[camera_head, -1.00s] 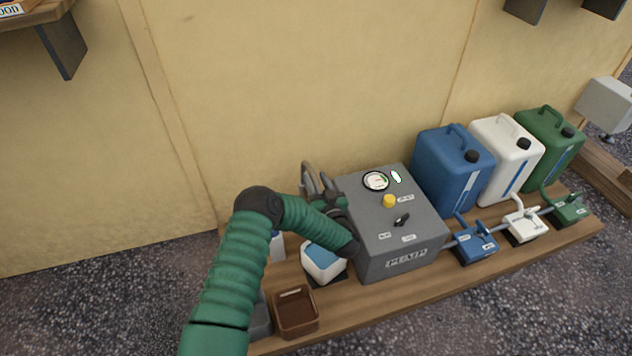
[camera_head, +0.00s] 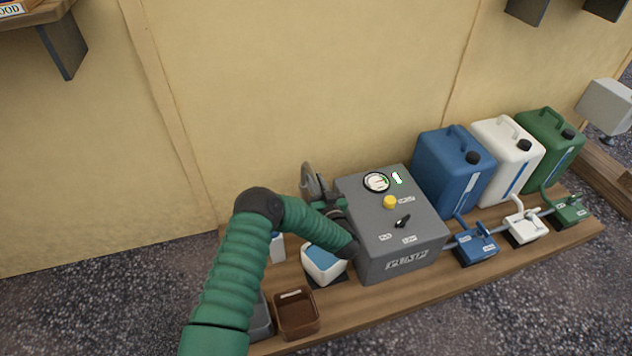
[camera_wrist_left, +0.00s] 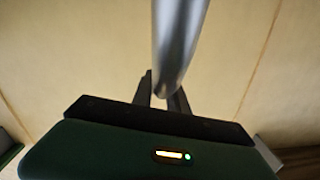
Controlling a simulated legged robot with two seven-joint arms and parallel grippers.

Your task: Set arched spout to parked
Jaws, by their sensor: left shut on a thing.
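The grey arched spout (camera_head: 311,180) rises at the left side of the grey pump box (camera_head: 385,225), partly hidden behind my left arm. My left gripper (camera_head: 325,200) is at the spout, and its fingers are mostly hidden in the head view. In the left wrist view a smooth grey tube of the spout (camera_wrist_left: 179,45) comes down between the two dark fingers of my left gripper (camera_wrist_left: 162,92), which is shut on it. A gauge (camera_head: 376,182), a yellow button (camera_head: 390,201) and a black switch (camera_head: 402,221) sit on the box. My right gripper is not in view.
A blue-and-white container (camera_head: 322,264) and a brown bin (camera_head: 297,315) stand left of the pump. Blue (camera_head: 450,175), white (camera_head: 505,155) and green (camera_head: 548,145) jerrycans stand at right, with small valve blocks before them. A wall (camera_head: 300,80) rises behind.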

